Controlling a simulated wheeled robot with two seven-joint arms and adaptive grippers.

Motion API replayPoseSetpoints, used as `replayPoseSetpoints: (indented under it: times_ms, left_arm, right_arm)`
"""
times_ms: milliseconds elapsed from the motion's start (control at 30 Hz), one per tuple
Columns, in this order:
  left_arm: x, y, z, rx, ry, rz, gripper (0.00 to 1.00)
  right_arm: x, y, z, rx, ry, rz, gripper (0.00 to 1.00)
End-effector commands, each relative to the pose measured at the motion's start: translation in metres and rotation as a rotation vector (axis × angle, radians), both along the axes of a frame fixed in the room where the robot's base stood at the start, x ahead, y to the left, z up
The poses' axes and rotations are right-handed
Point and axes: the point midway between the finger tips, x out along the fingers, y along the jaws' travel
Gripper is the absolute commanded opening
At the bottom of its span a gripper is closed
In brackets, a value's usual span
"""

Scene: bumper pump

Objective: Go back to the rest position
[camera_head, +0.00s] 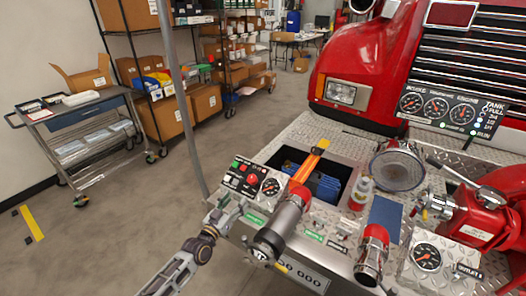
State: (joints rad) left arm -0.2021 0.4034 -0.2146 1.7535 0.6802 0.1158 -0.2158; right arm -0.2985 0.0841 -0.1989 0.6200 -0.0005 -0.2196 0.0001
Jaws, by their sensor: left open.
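My left gripper (226,212) is open and empty in the head view. Its arm comes in from the bottom left. The gripper is at the left front corner of the bumper pump panel, just below the control box (252,183) with its buttons and gauge. I cannot tell whether its fingertips touch the panel edge. A metal nozzle with a red-orange band (285,222) stands to the right of the gripper. My right gripper is not in view.
A grey pole (176,80) rises behind the gripper. A red truck (352,62) stands behind the diamond-plate bumper. Another metal fitting (371,255) and a gauge box (427,258) are to the right. A cart (84,130) stands at far left. Floor left of my arm is mostly clear.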

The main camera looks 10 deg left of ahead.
Motion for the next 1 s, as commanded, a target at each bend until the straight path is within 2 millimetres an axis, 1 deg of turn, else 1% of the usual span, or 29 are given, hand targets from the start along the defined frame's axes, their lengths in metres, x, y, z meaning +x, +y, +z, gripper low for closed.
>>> replayPoseSetpoints:
  times_ms: [167,333,367,467,567,667,700,867,900,967,1000]
  left_arm:
    - [0.000,0.000,-0.001,-0.016,0.007,0.000,0.60]
    - [-0.001,-0.004,-0.010,-0.022,0.054,-0.018,0.60]
    - [-0.002,-0.004,-0.015,-0.015,0.066,-0.019,0.60]
    - [-0.004,0.002,-0.041,0.022,0.119,-0.019,0.60]
    - [-0.008,0.011,-0.071,0.061,0.176,-0.012,0.60]
    - [-0.015,0.023,-0.105,0.105,0.240,-0.002,0.60]
    - [-0.019,0.029,-0.120,0.124,0.269,0.002,0.60]
    - [-0.038,0.053,-0.182,0.198,0.388,0.022,0.60]
    - [-0.044,0.059,-0.198,0.215,0.418,0.028,0.60]
    - [-0.055,0.068,-0.221,0.241,0.464,0.035,0.60]
    - [-0.063,0.073,-0.237,0.257,0.496,0.041,0.60]
  right_arm:
    - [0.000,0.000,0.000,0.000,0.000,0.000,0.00]
    - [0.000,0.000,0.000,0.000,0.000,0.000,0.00]
    - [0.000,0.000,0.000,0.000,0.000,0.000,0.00]
    - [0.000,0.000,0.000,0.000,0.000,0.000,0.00]
    - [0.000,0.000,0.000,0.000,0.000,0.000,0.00]
    - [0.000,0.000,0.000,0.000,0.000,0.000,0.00]
    - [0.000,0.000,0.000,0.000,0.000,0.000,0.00]
    - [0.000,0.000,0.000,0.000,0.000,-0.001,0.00]
    - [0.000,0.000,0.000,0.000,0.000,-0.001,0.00]
    - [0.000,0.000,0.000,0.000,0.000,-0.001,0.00]
    - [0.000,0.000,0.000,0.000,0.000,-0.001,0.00]
